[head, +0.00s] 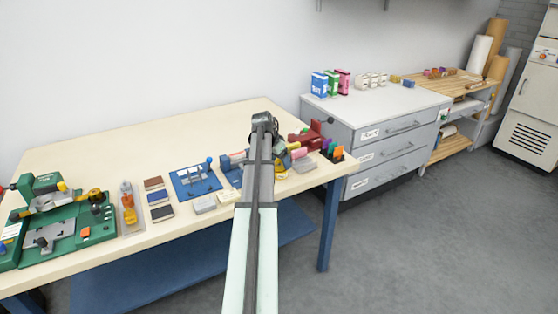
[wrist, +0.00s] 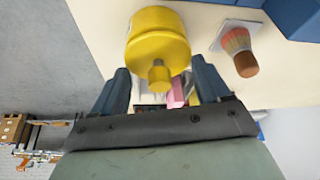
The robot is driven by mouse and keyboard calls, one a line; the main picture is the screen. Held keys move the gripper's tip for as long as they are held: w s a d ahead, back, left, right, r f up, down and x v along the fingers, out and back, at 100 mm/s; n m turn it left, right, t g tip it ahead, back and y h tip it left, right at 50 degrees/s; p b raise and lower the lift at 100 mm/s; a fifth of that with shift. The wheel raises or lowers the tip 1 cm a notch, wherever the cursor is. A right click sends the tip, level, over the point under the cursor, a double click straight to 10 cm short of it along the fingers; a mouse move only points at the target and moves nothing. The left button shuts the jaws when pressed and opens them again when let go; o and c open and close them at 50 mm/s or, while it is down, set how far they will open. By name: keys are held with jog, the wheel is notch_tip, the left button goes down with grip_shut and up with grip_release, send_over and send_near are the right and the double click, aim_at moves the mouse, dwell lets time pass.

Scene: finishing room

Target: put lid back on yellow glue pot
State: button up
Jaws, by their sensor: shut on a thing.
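A yellow rounded piece with a small knob, the yellow lid (wrist: 158,55), is between the fingertips of my gripper (wrist: 160,72) in the wrist view. The knob points back toward my palm. The dark blue fingers stand at either side of it, and my gripper is shut on it. More yellow shows just beyond the lid; I cannot tell whether that is the pot or part of the lid. In the head view my arm hides most of this spot.
A pink item (wrist: 176,96) shows between the fingers. The cream bench (head: 110,150) holds a green machine (head: 60,222) at left and a blue fixture (head: 195,180) near my arm.

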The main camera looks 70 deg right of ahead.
jog(key=o, duration=1)
jog(key=shift+r, duration=0.15)
jog(key=shift+r, duration=3.4)
grip_shut()
jog(key=shift+f, duration=2)
